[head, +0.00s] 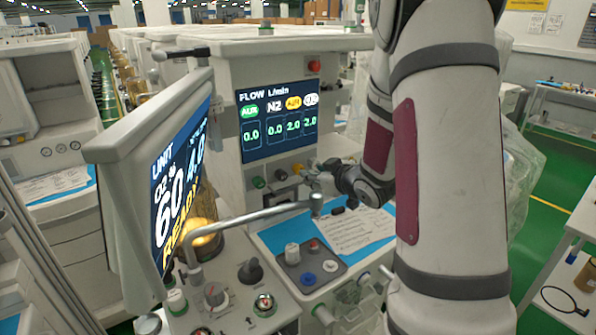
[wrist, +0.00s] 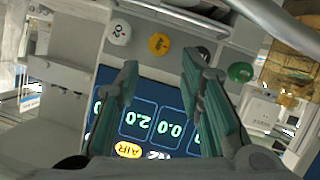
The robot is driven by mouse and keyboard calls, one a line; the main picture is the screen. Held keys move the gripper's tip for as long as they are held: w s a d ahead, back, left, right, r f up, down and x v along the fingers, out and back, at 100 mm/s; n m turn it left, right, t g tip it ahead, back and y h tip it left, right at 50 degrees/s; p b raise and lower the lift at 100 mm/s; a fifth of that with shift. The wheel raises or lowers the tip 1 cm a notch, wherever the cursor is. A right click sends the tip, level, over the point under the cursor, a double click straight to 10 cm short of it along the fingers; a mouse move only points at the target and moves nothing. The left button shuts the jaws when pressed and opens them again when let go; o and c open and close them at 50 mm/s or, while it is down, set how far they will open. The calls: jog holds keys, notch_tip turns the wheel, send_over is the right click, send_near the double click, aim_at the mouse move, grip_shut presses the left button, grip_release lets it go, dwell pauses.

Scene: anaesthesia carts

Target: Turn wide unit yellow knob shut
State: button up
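The wide unit carries a flow screen (head: 278,120) reading AUX 0.0, N2 0.0, AIR 2.0 and O2 2.0. In the wrist view, which is upside down, the yellow knob (wrist: 160,44) sits in a row between a white O2 knob (wrist: 121,34) and a dark knob (wrist: 203,52). A green knob (wrist: 240,72) is at the row's right end. My gripper (wrist: 160,62) is open, its fingers spread, with the yellow knob between and beyond the tips. No contact shows. In the head view my gripper (head: 314,172) is at the knob row and partly covers it.
A tilted monitor (head: 160,175) and a bent grey metal arm (head: 255,214) stand left of my gripper. Below is a worktop with blue sheet and paper (head: 352,230) and a small panel of knobs (head: 308,268).

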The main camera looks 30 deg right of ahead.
aim_at(298, 169)
jog(key=x, duration=0.9)
jog(key=shift+s, duration=0.1)
grip_shut()
